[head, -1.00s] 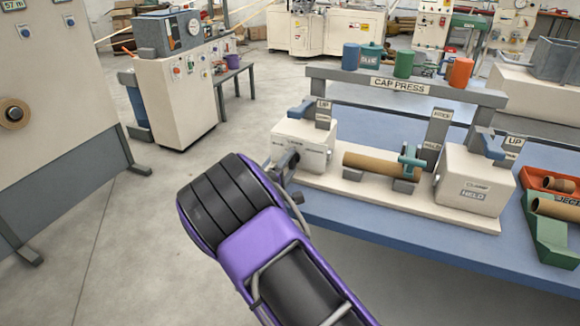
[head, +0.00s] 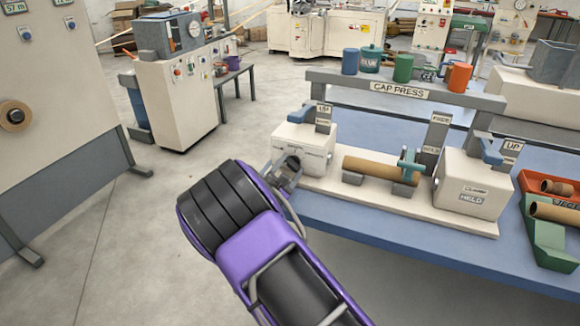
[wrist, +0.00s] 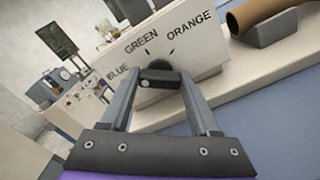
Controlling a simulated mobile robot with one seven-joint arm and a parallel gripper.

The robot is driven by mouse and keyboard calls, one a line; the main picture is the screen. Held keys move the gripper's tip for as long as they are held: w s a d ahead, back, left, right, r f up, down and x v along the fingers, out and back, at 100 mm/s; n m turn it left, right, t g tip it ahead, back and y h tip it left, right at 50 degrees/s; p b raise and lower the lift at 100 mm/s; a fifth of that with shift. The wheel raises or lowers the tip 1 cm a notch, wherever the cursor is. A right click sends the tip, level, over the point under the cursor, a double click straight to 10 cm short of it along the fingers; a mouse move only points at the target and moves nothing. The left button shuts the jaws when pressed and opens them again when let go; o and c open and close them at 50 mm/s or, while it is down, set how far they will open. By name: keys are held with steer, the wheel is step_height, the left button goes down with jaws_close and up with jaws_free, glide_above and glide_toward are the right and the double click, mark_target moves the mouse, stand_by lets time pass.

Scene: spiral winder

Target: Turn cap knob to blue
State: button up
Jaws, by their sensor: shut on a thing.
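The cap knob (wrist: 161,76) is a dark knob on the front of a white box (wrist: 205,62), seen in the wrist view. The words BLUE, GREEN and ORANGE stand around it, from lower left to upper right. My gripper (wrist: 160,72) has one finger on each side of the knob and is shut on it. I cannot tell which word the knob points to. In the head view my gripper (head: 286,172) is at the front of the left white box (head: 308,146) of the cap press, and its fingers mostly hide the knob.
A brown tube (head: 372,169) lies on a cradle right of the box. A second white box (head: 470,183) stands farther right. Blue, green and orange caps stand on the bar (head: 330,76) above. The floor at the left (head: 120,230) is clear.

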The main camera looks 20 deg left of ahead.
steer(key=shift+n, duration=0.5)
steer(key=o, duration=1.4)
steer(key=shift+c, duration=0.2)
steer(key=s+a+p, duration=0.1)
steer(key=s, duration=1.6)
steer(key=shift+s+a, duration=0.15)
steer(key=shift+s, duration=0.1)
